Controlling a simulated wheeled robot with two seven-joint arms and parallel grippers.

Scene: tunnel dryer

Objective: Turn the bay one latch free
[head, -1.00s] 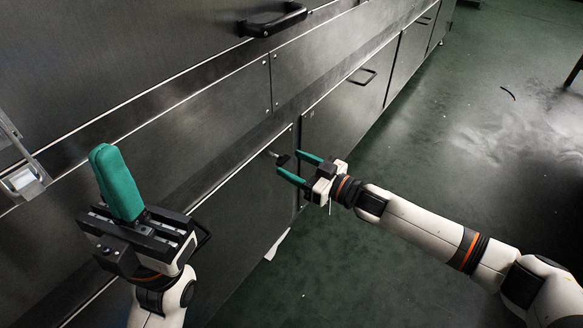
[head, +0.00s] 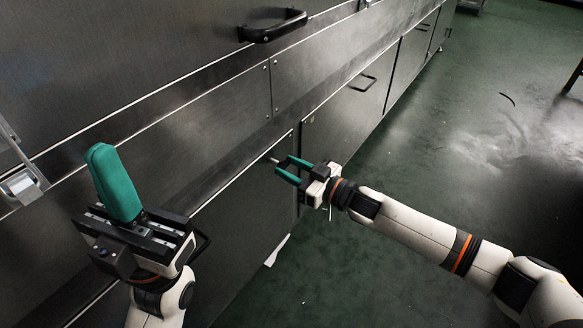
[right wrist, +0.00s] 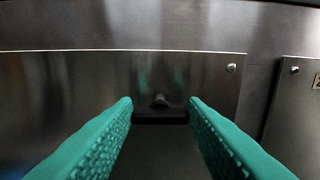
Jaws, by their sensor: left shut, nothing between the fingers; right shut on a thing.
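The latch (head: 274,160) is a small dark piece with a pale end, near the top of the lower left door panel (head: 250,215). In the right wrist view the latch (right wrist: 160,118) shows as a dark crosswise bar with a round knob above it, between the green fingertips. My right gripper (head: 283,165) is shut on the latch, and its fingers hide part of it in the head view. My left gripper (head: 110,165) is shut and empty, with its green fingers pointing up, in front of the machine at the left.
A black bar handle (head: 272,27) sticks out from the upper panel. Another door with a handle (head: 362,82) lies further right. A metal bracket (head: 20,187) is at the far left. The green floor (head: 440,140) at the right is mostly clear.

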